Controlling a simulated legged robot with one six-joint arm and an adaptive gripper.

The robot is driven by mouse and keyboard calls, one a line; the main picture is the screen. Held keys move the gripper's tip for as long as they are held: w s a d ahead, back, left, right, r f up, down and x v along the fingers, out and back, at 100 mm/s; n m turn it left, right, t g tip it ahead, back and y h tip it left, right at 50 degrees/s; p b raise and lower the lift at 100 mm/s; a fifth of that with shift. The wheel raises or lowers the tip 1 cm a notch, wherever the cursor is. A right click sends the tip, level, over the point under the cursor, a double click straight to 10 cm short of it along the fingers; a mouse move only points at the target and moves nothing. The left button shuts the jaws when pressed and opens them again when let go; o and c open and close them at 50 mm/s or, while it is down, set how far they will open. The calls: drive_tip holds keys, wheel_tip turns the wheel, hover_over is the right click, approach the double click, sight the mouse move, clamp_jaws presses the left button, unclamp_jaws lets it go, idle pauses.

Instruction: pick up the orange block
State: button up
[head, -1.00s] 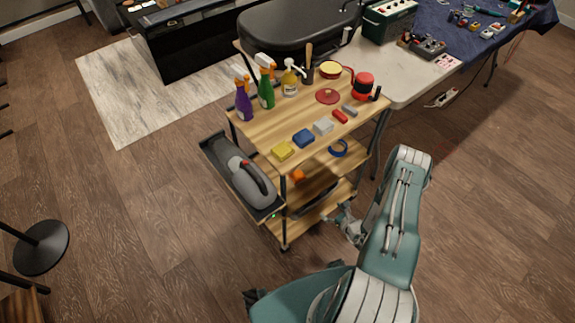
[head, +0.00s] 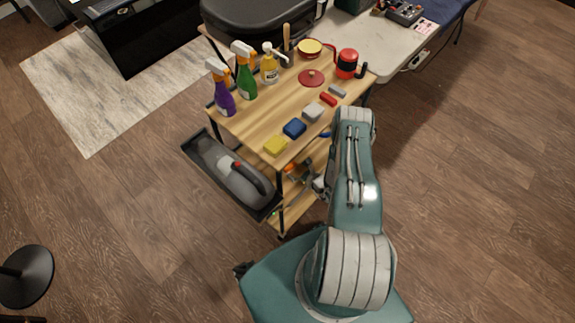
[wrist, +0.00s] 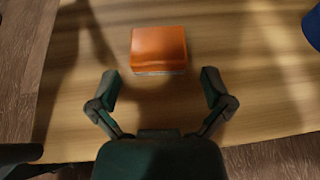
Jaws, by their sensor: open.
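The orange block (wrist: 158,49) lies on a wooden shelf in the wrist view, just beyond my fingertips and a little left of the midline between them. My gripper (wrist: 162,88) is open and empty, its two fingers spread on either side of the space in front of the block. In the head view a small bit of the orange block (head: 291,168) shows on the cart's middle shelf, under the top board. My gripper (head: 304,176) is beside it there, partly hidden by the cart and my arm.
The wooden cart's top (head: 262,117) is above, holding spray bottles (head: 245,75), a yellow block (head: 276,145), a blue block (head: 294,128) and other items. A dark cart post (head: 281,190) stands near my gripper. A blue round thing (wrist: 314,27) is at the wrist view's right edge.

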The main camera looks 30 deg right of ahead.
sight(290, 166)
drive_tip(key=x, duration=0.5)
drive_tip(key=shift+w+a+r, duration=0.1)
drive_tip(key=shift+a, duration=0.05)
drive_tip(key=c, duration=0.9)
